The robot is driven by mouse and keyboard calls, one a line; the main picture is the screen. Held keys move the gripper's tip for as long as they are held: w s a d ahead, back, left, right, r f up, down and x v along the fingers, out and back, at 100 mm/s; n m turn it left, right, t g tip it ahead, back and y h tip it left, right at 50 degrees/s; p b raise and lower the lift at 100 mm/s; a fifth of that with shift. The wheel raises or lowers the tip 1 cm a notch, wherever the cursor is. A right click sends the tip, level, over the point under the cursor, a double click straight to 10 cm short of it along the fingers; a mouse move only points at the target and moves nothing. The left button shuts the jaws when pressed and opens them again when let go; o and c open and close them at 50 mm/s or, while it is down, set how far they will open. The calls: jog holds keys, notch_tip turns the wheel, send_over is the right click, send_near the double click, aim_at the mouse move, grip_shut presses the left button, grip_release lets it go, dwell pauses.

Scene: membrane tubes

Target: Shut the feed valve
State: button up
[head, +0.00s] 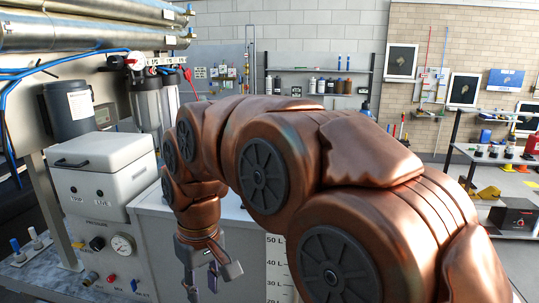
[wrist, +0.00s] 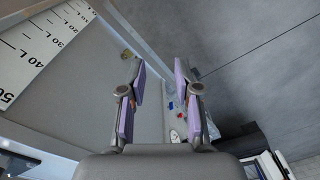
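My gripper (head: 211,280) hangs low in front of the pale tank, pointing down. In the wrist view the gripper (wrist: 160,78) has its two purple-padded fingers apart, with nothing between them. No readable label tells me which part is the feed valve. A black knob (head: 97,243), a red knob (head: 112,278) and a blue knob (head: 133,284) are on the front panel, left of the gripper.
A pressure gauge (head: 122,244) is on the panel below a white lidded box (head: 100,165). The tank carries a litre scale (head: 278,265), also in the wrist view (wrist: 38,38). Steel tubes (head: 90,30) run across the upper left. Grey floor (wrist: 255,50) is clear at right.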

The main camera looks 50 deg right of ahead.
jog(key=w+d+r, duration=0.3)
jog(key=d+r, duration=0.1)
jog(key=w+d+r+m+t+p, duration=0.1)
jog(key=w+d+r, duration=0.3)
jog(key=d, duration=0.1)
jog(key=w+d+r+t, duration=0.1)
jog(key=w+d+r, duration=0.2)
jog(key=w+d, duration=0.1)
jog(key=shift+w+d+r, duration=0.15)
jog(key=shift+d+r, duration=0.25)
jog(key=shift+d, duration=0.15)
jog(key=d+r+m+t+h+p, duration=0.15)
jog(key=d+r, duration=0.25)
jog(key=d, duration=0.5)
jog(key=d+r+m+h, duration=0.15)
jog(key=d+r, duration=0.25)
jog(key=d, duration=0.5)
jog(key=shift+y, duration=0.5)
jog(key=shift+w+a+p+x, duration=0.1)
jog(key=shift+p+x, duration=0.65)
jog(key=shift+x, duration=1.3)
jog(key=shift+w+a+p+x, duration=0.15)
jog(key=shift+p+x, duration=0.6)
jog(key=shift+x, duration=1.35)
jog(key=shift+c, duration=0.4)
grip_shut()
